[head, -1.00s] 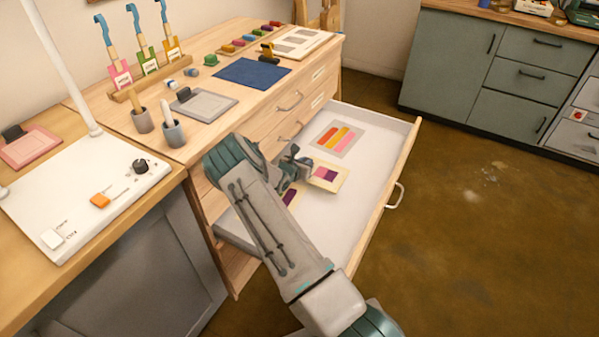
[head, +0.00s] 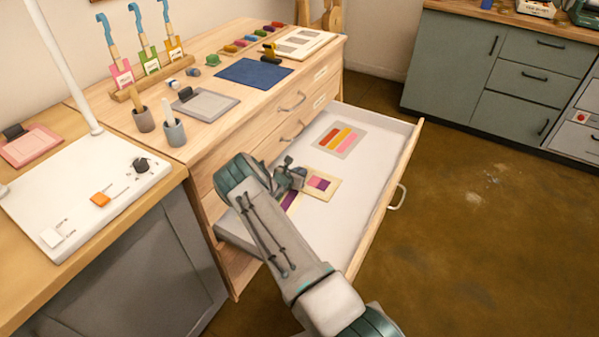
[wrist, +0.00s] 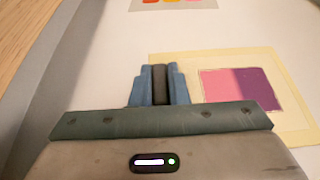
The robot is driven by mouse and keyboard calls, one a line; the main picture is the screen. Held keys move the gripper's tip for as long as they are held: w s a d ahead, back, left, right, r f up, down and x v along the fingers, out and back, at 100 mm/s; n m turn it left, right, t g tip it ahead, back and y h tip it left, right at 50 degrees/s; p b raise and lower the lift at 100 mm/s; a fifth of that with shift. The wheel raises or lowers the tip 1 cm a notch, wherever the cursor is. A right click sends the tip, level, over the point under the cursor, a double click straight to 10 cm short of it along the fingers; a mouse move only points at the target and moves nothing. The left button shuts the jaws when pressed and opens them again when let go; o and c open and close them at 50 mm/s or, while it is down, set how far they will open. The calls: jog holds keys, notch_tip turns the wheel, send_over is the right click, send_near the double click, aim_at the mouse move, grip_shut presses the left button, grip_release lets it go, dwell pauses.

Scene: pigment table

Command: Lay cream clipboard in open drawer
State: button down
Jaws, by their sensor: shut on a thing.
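The cream clipboard (head: 334,190) is a cream board with a pink and purple patch, seen flat over the floor of the open drawer (head: 376,155). In the wrist view the board (wrist: 215,61) extends to the right of my fingers. My gripper (head: 288,172) is inside the drawer's outline, shut on a dark piece at the board's left side, probably its clip. It also shows in the wrist view (wrist: 160,85). I cannot tell whether the board touches the drawer floor. My gripper hides part of it.
A sheet with orange, yellow and pink stripes (head: 338,141) lies farther back in the drawer. A purple-marked piece (head: 290,201) shows partly beside my arm. A grey clipboard (head: 213,102) and blue mat (head: 254,73) lie on the worktop. The drawer's right part is clear.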

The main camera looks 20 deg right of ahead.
jog(key=c, duration=1.4)
grip_release()
jog(key=shift+a+r, duration=0.15)
jog(key=shift+r, duration=0.05)
jog(key=p+v, duration=0.1)
jog(key=v, duration=1)
jog(key=shift+s+r, duration=0.1)
jog(key=shift+s+a+r, duration=0.1)
jog(key=shift+s+r, duration=0.05)
jog(key=shift+r, duration=0.1)
jog(key=s+d+r+m+g+y, duration=0.1)
jog(key=s+r+m+g, duration=0.2)
jog(key=s+r+m, duration=0.6)
jog(key=s+d+r+m+g+y, duration=0.1)
jog(key=s+r+m+g, duration=0.4)
jog(key=r, duration=0.6)
jog(key=s+a+r+m+y, duration=0.3)
jog(key=s+a+m, duration=0.1)
jog(key=s, duration=0.4)
jog(key=s+a+r+m+t+y, duration=0.1)
jog(key=s+a+r+m+y, duration=0.2)
jog(key=s, duration=0.5)
jog(key=s+a+r+m+y, duration=0.3)
jog(key=s+a+r+m, duration=0.1)
jog(key=s, duration=0.4)
jog(key=shift+s+a+r+m+t, duration=0.35)
jog(key=shift+a+r, duration=0.15)
jog(key=shift+r, duration=0.2)
